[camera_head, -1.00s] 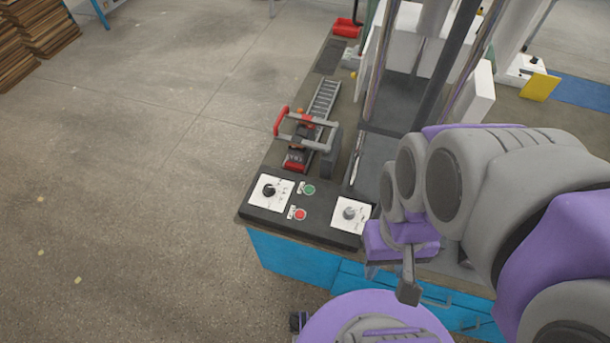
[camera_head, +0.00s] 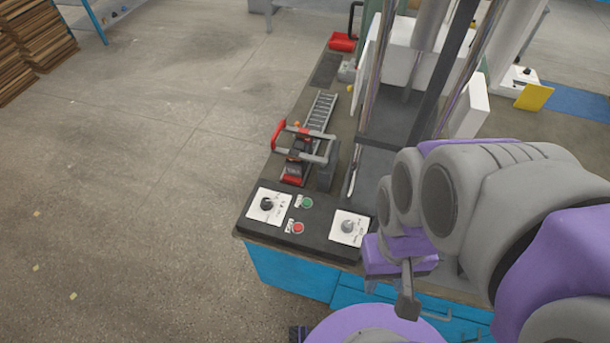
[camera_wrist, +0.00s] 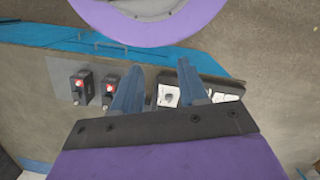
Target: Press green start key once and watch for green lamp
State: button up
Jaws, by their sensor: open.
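The green start key (camera_head: 307,202) is a small round green button on a dark control panel (camera_head: 322,238), at the front left corner of the blue bench. It looks uncovered. I cannot make out a separate green lamp. My gripper (camera_head: 407,291) hangs to the right of the panel, in front of the bench edge, apart from the key. In the wrist view my gripper (camera_wrist: 160,68) has its two blue-grey fingers spread with nothing between them. Part of the panel, with a dial plate (camera_wrist: 168,96), shows behind and beside the right finger; the green key is not visible there.
A red button (camera_head: 297,228) sits just below the green key, between two white dial plates. A red-handled clamp device (camera_head: 302,150) stands behind the panel. The wrist view shows two dark boxes with red tops (camera_wrist: 82,86). Open floor lies left of the bench.

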grip_shut()
dwell(1.5)
